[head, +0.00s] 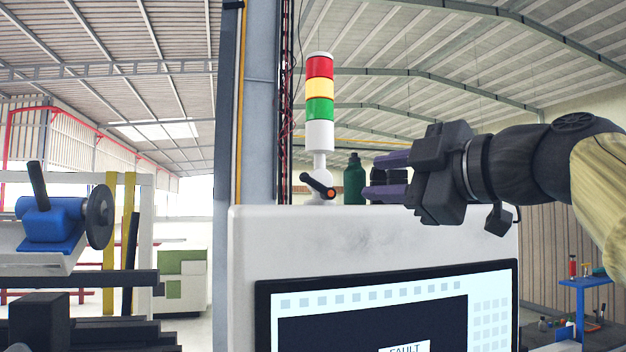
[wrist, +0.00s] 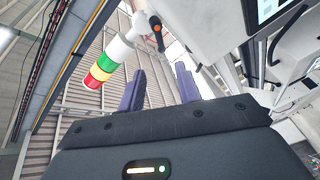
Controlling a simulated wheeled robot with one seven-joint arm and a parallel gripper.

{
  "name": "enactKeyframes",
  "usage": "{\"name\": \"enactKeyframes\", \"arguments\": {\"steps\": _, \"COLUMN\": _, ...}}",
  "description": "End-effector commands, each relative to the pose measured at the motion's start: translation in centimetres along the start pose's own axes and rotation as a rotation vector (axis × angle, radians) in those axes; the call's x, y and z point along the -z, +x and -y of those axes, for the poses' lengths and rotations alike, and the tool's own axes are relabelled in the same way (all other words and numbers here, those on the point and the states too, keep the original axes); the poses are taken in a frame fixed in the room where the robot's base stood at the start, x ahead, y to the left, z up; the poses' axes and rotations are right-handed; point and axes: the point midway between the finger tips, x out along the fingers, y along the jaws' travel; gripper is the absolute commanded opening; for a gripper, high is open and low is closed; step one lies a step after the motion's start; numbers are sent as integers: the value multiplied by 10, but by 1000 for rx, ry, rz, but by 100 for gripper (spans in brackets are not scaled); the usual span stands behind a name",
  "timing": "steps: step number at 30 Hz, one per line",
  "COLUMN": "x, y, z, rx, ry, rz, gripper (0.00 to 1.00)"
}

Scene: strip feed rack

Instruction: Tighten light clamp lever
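The signal light (head: 319,95), with red, yellow, green and white sections, stands upright on the white cabinet top in the head view. It shows tilted at upper left in the wrist view (wrist: 104,65). The clamp lever (head: 318,185), black with an orange hub, is at the foot of its post. It also shows at the top of the wrist view (wrist: 157,32). My gripper (head: 386,176) is to the right of the lever, apart from it, with its fingers pointing left. The two purple fingers are spread with a gap between them, and nothing is held in the wrist view (wrist: 160,88).
A green bottle (head: 354,180) and a dark bottle (head: 377,181) stand behind the cabinet top, near my fingers in the picture. The cabinet (head: 245,240) carries a screen (head: 390,285) reading FAULT. A grey column (head: 262,110) rises behind the light. A blue machine (head: 52,222) is at left.

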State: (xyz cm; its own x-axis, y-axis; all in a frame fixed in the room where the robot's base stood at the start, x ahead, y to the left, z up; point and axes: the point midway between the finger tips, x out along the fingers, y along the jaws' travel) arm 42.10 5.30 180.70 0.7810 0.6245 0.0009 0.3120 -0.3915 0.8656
Motion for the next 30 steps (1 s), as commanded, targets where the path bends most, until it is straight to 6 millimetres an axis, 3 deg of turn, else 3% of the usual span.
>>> {"name": "enactKeyframes", "arguments": {"steps": 21, "x": 2, "y": 126, "z": -3, "rx": 5, "ry": 5, "rz": 0, "gripper": 34}}
{"name": "enactKeyframes", "arguments": {"steps": 30, "x": 0, "y": 152, "z": 0, "rx": 1, "ry": 1, "rz": 1, "gripper": 34}}
